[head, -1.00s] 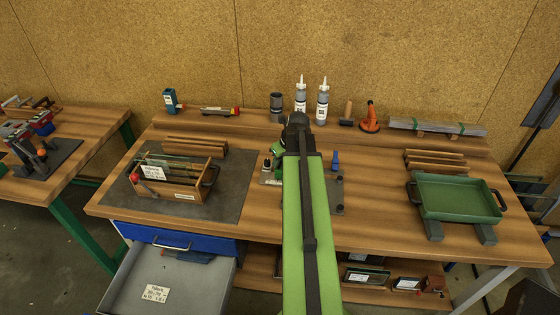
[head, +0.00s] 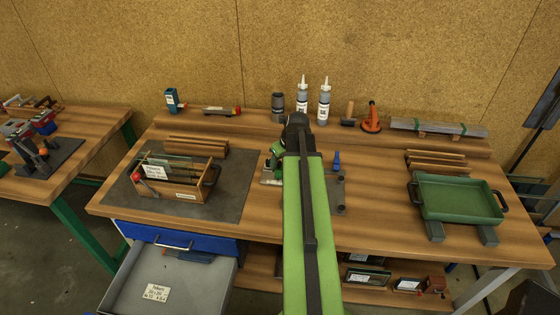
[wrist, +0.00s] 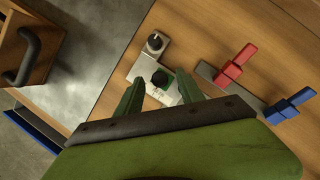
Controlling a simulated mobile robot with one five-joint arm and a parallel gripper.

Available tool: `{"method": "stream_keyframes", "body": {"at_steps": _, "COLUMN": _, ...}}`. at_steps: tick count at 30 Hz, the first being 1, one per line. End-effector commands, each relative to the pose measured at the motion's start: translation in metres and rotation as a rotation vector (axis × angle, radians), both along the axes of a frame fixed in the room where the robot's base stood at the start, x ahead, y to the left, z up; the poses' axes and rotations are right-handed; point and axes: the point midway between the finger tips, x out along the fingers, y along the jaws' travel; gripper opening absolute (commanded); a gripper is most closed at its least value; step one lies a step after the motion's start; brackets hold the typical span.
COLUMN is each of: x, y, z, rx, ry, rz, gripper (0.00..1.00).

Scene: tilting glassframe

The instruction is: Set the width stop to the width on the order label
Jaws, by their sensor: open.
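In the wrist view my gripper (wrist: 160,76) is open, its two dark green fingers spread on either side of a black knob (wrist: 159,79) on a pale plate with markings (wrist: 165,92). I cannot tell whether the fingers touch the knob. I cannot tell for sure which part is the width stop. In the head view my arm hides most of this spot. A white label (head: 157,292) lies in the open drawer; another (head: 154,171) is on the glass in the wooden crate. Their print is too small to read surely.
Red (wrist: 234,64) and blue (wrist: 289,105) handled parts stand right of my gripper. The wooden crate (head: 188,195) stands on a grey mat (head: 228,208) at left. The grey drawer (head: 205,290) is open below. A green tray (head: 455,215) is at right.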

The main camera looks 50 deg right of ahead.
Motion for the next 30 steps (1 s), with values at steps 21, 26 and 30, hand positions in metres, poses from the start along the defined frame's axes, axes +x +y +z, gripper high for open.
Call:
{"method": "stream_keyframes", "body": {"at_steps": 21, "x": -0.043, "y": 0.008, "z": 0.115, "rx": 0.0, "ry": 0.0, "rz": 0.0, "gripper": 0.45}}
{"method": "stream_keyframes", "body": {"at_steps": 26, "x": -0.057, "y": 0.01, "z": 0.148, "rx": 0.0, "ry": -0.001, "rz": -0.001, "gripper": 0.45}}
{"method": "stream_keyframes", "body": {"at_steps": 30, "x": -0.064, "y": 0.011, "z": 0.162, "rx": 0.0, "ry": -0.001, "rz": 0.0, "gripper": 0.45}}
